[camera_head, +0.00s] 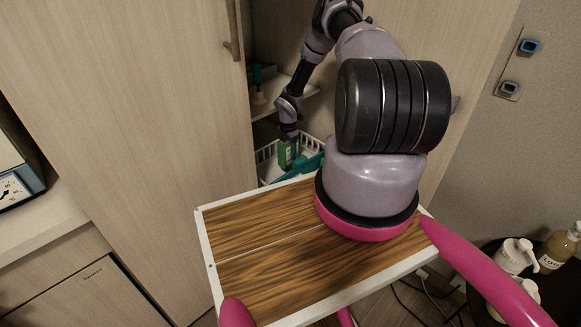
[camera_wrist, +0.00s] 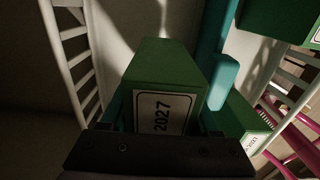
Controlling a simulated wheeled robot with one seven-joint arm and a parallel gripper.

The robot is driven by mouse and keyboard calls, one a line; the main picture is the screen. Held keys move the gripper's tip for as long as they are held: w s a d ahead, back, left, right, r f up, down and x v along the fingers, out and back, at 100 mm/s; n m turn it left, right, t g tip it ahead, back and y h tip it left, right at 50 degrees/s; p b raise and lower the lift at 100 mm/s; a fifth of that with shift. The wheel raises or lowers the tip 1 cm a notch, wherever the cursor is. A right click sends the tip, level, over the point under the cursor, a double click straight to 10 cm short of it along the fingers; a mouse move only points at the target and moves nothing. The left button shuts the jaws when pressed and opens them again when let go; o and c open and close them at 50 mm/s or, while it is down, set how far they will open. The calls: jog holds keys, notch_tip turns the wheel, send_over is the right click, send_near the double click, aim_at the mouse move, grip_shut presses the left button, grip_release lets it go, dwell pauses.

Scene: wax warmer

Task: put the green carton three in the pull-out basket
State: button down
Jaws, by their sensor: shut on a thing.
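My gripper (camera_head: 288,137) points down into the white pull-out basket (camera_head: 267,163) in the open cupboard and is shut on a green carton (camera_head: 286,154). In the wrist view the held green carton (camera_wrist: 165,65) stands between the jaws, with a white label reading 2027 facing the gripper. The white basket bars (camera_wrist: 75,62) show on both sides of it. I cannot tell whether its bottom touches the basket floor. The label does not show which carton number it is.
A long teal object (camera_head: 300,169) lies in the basket, close beside the held carton. More green cartons show at the upper right (camera_wrist: 275,18) and lower right (camera_wrist: 238,118) of the wrist view. A cupboard shelf (camera_head: 280,97) is behind my arm, and a tall door (camera_head: 150,110) stands left.

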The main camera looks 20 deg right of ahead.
jog(key=shift+f, duration=2.65)
jog(key=shift+f, duration=0.2)
jog(key=shift+c, duration=0.6)
grip_release()
jog(key=shift+r, duration=0.1)
notch_tip(320, 180, up, 12)
jog(key=shift+r, duration=0.1)
